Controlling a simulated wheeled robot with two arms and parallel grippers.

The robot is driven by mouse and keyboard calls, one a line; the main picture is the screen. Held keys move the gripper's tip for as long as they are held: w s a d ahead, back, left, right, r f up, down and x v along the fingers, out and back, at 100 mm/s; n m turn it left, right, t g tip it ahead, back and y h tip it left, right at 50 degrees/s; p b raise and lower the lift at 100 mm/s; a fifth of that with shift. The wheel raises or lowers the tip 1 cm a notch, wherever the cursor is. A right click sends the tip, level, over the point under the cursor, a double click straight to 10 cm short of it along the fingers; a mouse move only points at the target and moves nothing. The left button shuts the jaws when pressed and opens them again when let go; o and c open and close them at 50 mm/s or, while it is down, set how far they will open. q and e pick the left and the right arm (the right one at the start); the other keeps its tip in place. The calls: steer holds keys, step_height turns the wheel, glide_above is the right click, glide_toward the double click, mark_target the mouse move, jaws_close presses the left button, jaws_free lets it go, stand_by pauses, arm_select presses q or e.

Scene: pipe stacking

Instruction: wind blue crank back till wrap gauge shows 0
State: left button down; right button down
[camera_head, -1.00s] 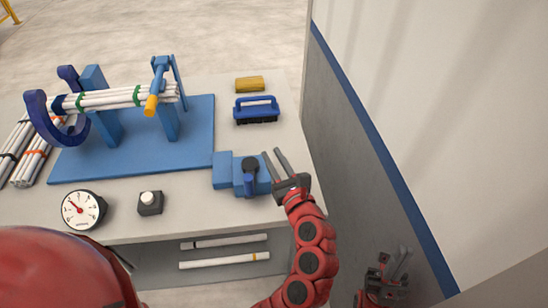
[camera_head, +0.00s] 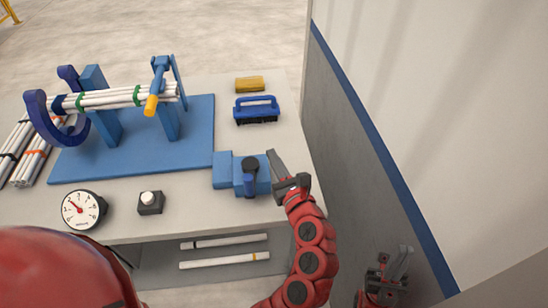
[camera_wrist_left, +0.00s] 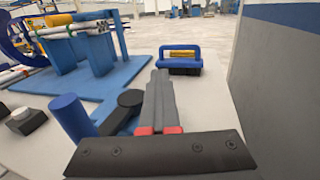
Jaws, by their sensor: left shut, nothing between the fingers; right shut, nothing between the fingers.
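The blue crank, a blue block base (camera_head: 223,178) with a black hub (camera_head: 250,164) and an upright blue handle (camera_head: 249,185), sits near the table's front right. In the left wrist view its blue handle (camera_wrist_left: 72,116) and black hub (camera_wrist_left: 129,99) stand left of the fingers. My left gripper (camera_head: 273,157) is shut and empty just right of the crank; its closed fingers also show in the wrist view (camera_wrist_left: 160,76). My right gripper (camera_head: 405,252) is shut and empty, low beside the wall. The round white gauge (camera_head: 83,209) has a red needle pointing up and left; its numerals are too small to read surely.
A black box with a white button (camera_head: 150,202) stands by the gauge. A blue stand (camera_head: 205,125) carries bundled white pipes (camera_head: 110,99) and an orange-handled lever (camera_head: 152,104). A blue-handled brush (camera_head: 257,110) and yellow block (camera_head: 250,84) lie behind the crank. A grey wall (camera_head: 350,140) rises at right.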

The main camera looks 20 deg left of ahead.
arm_select(q)
steer(key=c, duration=1.6)
jaws_free()
steer(key=c, duration=0.7)
jaws_free()
steer(key=shift+o, duration=0.2)
steer(key=b+v, duration=0.3)
steer(key=v, duration=1.4)
steer(key=shift+s, duration=0.2)
steer(key=shift+d, duration=0.1)
